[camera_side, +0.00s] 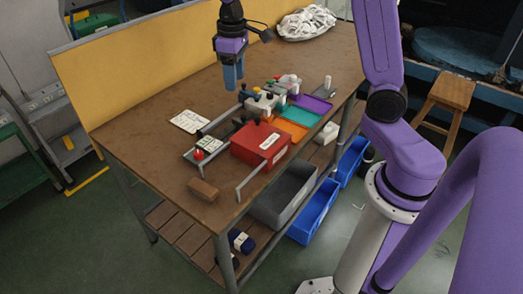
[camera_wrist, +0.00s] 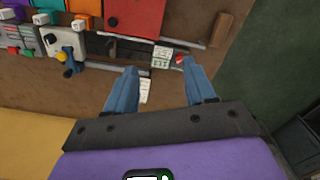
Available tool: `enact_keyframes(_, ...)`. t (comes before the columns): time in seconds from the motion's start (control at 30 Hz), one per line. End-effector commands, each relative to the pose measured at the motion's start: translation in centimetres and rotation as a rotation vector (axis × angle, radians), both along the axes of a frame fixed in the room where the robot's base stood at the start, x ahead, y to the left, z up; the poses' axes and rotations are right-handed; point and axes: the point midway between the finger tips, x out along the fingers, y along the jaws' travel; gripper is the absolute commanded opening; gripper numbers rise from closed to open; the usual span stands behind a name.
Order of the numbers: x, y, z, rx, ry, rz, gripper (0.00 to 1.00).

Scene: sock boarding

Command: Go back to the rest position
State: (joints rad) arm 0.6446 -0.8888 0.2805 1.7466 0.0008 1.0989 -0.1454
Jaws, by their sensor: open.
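My gripper (camera_side: 232,77) hangs above the far part of the brown workbench (camera_side: 150,145), pointing down, with its blue fingers clear of the things on the bench. In the wrist view my gripper (camera_wrist: 163,88) has its two blue fingers spread apart with nothing between them. Below the fingers in that view are the bench top and a white printed card (camera_wrist: 146,91).
A red box (camera_side: 255,145), a rail fixture with white clamps (camera_side: 263,103), orange and teal trays (camera_side: 300,115) and a brown block (camera_side: 202,190) stand on the bench. A yellow panel (camera_side: 140,60) lines the back edge. A white bundle (camera_side: 306,23) lies at the far end.

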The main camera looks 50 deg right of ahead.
Motion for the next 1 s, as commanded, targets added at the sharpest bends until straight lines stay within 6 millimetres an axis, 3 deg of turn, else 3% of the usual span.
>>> enact_keyframes(0.03,-1.8,1.4,0.2,0.001,-0.003,0.048,0.54)
enact_keyframes(0.2,-7.6,4.8,0.3,0.003,-0.005,0.187,0.54)
enact_keyframes(0.4,-14.9,6.8,-0.1,0.006,-0.007,0.352,0.54)
enact_keyframes(0.7,-25.0,6.2,-1.6,0.010,-0.009,0.588,0.54)
enact_keyframes(0.83,-27.8,5.3,-2.3,0.011,-0.009,0.661,0.54)
enact_keyframes(1.0,-29.3,4.6,-2.8,0.013,-0.010,0.704,0.54)
